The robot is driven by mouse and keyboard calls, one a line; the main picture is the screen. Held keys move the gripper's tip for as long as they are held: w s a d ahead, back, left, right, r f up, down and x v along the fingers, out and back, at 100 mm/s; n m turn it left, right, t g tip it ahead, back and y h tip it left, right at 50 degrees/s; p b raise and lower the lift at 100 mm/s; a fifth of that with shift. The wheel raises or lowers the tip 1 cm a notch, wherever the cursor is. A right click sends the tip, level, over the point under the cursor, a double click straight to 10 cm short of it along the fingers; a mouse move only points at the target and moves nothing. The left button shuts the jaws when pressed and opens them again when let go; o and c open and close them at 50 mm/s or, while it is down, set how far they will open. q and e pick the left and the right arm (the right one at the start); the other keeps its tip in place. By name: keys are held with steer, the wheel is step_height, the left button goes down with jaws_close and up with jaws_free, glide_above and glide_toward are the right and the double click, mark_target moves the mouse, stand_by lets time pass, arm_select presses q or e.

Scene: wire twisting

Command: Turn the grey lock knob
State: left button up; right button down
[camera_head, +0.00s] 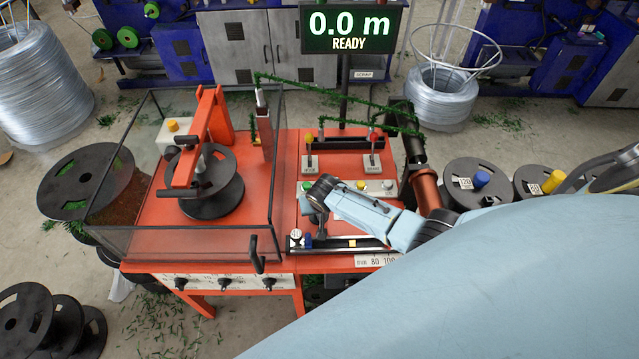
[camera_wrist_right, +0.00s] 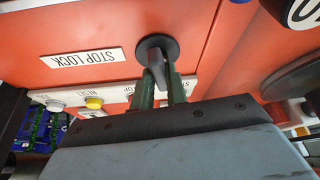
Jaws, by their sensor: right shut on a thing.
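The grey lock knob (camera_wrist_right: 157,45) shows in the right wrist view, a dark round disc with a bar handle, beside the STOP LOCK label (camera_wrist_right: 82,58) on the orange panel. My right gripper (camera_wrist_right: 162,82) has its two green fingers shut on the knob's bar. In the head view my right gripper (camera_head: 314,200) reaches from the right to the front part of the orange machine, and it hides the knob there. My left gripper is in neither view.
A clear-walled guard (camera_head: 185,243) encloses a black spool (camera_head: 215,190) at the left of the machine. Levers with yellow (camera_head: 310,138) and red (camera_head: 373,137) tops stand behind my gripper. Buttons line the panel. The display (camera_head: 348,28) reads 0.0 m READY.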

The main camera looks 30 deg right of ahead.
steer(key=shift+m, duration=0.7)
steer(key=c, duration=1.4)
jaws_free()
steer(key=shift+r, duration=0.1)
steer(key=v, duration=1.3)
steer(key=shift+a+p, duration=0.3)
steer(key=shift+p, duration=0.15)
